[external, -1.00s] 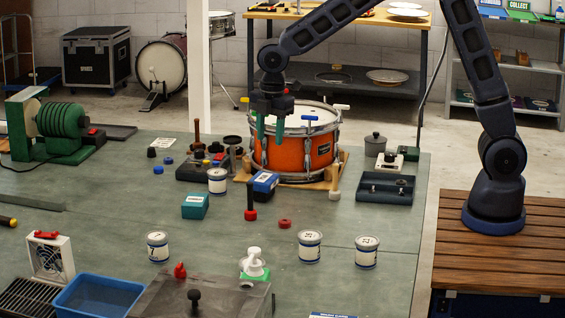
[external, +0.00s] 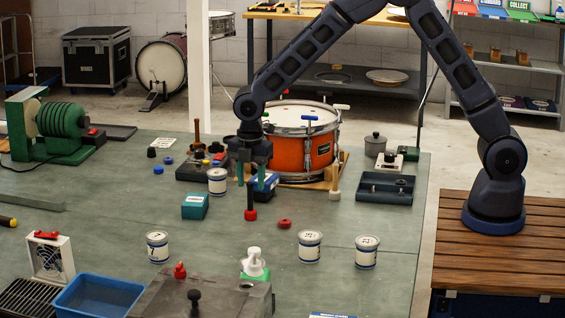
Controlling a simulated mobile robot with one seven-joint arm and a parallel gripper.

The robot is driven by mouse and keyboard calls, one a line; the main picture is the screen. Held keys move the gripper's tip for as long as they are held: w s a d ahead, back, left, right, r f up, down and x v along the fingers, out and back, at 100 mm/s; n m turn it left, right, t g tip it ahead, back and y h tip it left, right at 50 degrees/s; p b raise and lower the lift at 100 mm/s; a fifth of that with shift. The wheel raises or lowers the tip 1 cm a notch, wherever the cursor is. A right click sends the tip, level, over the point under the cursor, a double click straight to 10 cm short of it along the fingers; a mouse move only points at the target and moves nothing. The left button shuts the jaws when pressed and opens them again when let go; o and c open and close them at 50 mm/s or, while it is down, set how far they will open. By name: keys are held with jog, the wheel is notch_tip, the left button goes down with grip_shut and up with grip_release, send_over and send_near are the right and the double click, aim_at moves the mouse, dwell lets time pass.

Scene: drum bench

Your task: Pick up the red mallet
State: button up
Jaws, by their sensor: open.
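The red mallet (external: 250,214) stands upright on the green bench top, with a red head at the bottom and a dark handle above it. My gripper (external: 253,180) is open, its green fingers pointing down around or just in front of the top of the mallet's handle. I cannot tell whether the fingers touch the handle. The upper end of the handle is partly hidden by the gripper.
An orange drum (external: 300,155) stands just behind my gripper. A blue box (external: 266,184) is close beside the fingers on the right. A teal box (external: 195,206) and a white can (external: 217,181) are to the left. A red puck (external: 284,223) lies right of the mallet.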

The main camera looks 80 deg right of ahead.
aim_at(250, 201)
jog(key=shift+w+f, duration=0.15)
jog(key=shift+f, duration=2.45)
grip_shut()
